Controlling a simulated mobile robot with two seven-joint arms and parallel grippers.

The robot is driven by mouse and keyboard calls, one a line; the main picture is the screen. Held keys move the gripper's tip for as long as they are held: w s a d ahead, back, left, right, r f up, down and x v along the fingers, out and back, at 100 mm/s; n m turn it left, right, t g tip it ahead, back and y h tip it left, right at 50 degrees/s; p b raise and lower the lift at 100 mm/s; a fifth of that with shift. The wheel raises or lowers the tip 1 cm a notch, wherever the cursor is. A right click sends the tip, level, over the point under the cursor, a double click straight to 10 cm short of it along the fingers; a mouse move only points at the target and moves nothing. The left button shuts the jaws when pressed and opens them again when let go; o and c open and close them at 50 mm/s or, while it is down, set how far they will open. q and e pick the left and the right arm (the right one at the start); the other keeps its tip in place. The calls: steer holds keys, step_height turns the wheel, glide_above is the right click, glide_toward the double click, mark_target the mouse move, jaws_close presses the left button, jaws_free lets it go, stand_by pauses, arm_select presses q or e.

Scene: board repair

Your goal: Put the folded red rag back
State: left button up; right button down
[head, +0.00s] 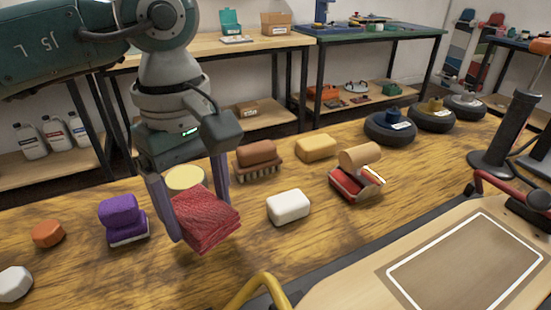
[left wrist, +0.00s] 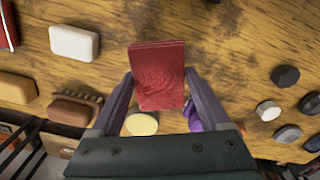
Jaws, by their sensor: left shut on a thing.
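The folded red rag (head: 205,219) is a thick square between the fingers of my left gripper (head: 203,215). The gripper is shut on it and points down at the wooden table. The rag also shows between the two fingers in the left wrist view (left wrist: 158,80). I cannot tell from these frames whether it touches the table. A pale yellow round thing (head: 186,177) lies just behind the gripper, partly hidden by it. My right gripper is not in view.
A purple brush (head: 121,216) stands left of the rag, a white block (head: 288,206) right of it. A brown brush (head: 257,158), a yellow block (head: 316,148) and a red-and-tan tool (head: 357,177) lie behind. A board (head: 350,283) fills the front right.

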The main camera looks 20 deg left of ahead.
mark_target(203, 229)
arm_select(q)
step_height(203, 229, down, 4)
steer(key=shift+f+b, duration=0.15)
steer(key=shift+b, duration=0.25)
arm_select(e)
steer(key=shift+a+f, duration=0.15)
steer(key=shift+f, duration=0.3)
arm_select(q)
steer(key=shift+f, duration=0.2)
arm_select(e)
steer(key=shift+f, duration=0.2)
arm_select(q)
steer(key=o, duration=1)
steer(key=shift+r, duration=0.1)
steer(key=shift+o, duration=0.2)
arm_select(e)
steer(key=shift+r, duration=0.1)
